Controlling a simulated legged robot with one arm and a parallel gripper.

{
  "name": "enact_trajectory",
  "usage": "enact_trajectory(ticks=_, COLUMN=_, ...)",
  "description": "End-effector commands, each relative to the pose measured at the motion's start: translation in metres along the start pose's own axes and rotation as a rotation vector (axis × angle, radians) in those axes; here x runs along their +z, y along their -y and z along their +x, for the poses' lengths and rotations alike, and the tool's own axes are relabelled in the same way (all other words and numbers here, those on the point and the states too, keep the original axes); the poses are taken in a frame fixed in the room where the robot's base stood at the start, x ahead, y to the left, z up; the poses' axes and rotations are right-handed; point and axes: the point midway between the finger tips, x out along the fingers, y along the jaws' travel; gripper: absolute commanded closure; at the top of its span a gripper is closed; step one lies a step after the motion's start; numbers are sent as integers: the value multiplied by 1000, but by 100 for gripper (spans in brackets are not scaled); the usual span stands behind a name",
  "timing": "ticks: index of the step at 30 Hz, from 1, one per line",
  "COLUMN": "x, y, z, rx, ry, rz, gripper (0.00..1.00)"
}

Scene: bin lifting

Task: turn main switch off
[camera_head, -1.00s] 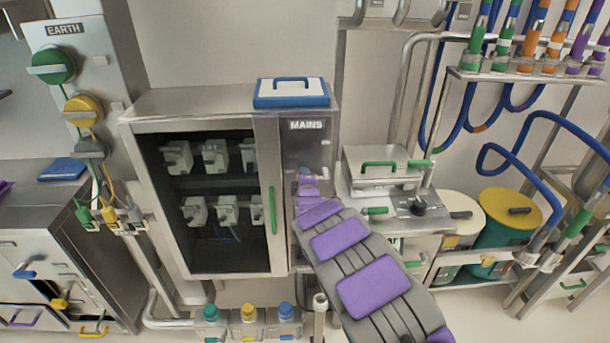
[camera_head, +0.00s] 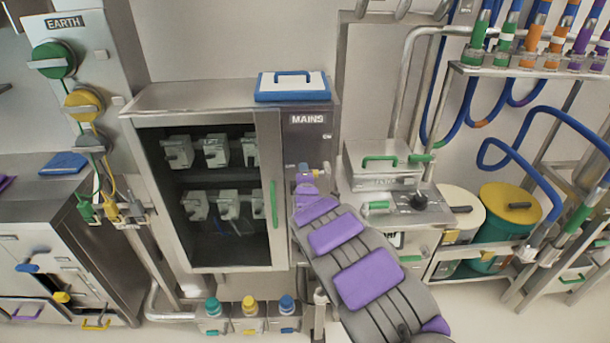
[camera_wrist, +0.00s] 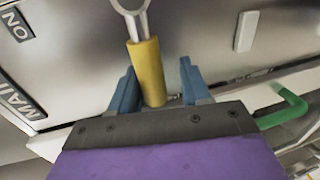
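The main switch handle is a yellow grip on a metal lever (camera_wrist: 147,70) in the wrist view, hanging from a round pivot at the top. An ON label (camera_wrist: 17,26) and a partly cut-off MAIN label (camera_wrist: 15,100) are on the metal panel to its left. My gripper (camera_wrist: 158,88) is open, its blue fingers on either side of the yellow grip's lower part, with a visible gap on the right. In the head view, my gripper (camera_head: 314,167) is at the grey MAINS panel (camera_head: 308,135), and my arm mostly hides the switch.
A cabinet (camera_head: 270,235) with several breakers adjoins the panel on the left. A blue-and-white case (camera_head: 292,88) lies on top. To the right stand a metal box with a green handle (camera_head: 380,162) and a black-knobbed unit (camera_head: 420,200). A green pipe handle (camera_wrist: 285,108) is right in the wrist view.

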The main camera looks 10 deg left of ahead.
Motion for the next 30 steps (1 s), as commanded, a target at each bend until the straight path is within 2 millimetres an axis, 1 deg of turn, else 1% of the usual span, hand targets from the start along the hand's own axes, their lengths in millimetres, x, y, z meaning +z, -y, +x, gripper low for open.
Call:
enact_trajectory(ticks=8, x=3, y=-3, z=-1, rx=5, ry=3, rz=4, gripper=51)
enact_trajectory(ticks=13, x=3, y=-4, z=-10, rx=5, ry=3, rz=5, gripper=51)
enact_trajectory(ticks=17, x=3, y=-5, z=-24, rx=6, ry=4, rz=2, gripper=51)
enact_trajectory(ticks=30, x=0, y=-3, z=-86, rx=3, ry=2, rz=-1, gripper=51)
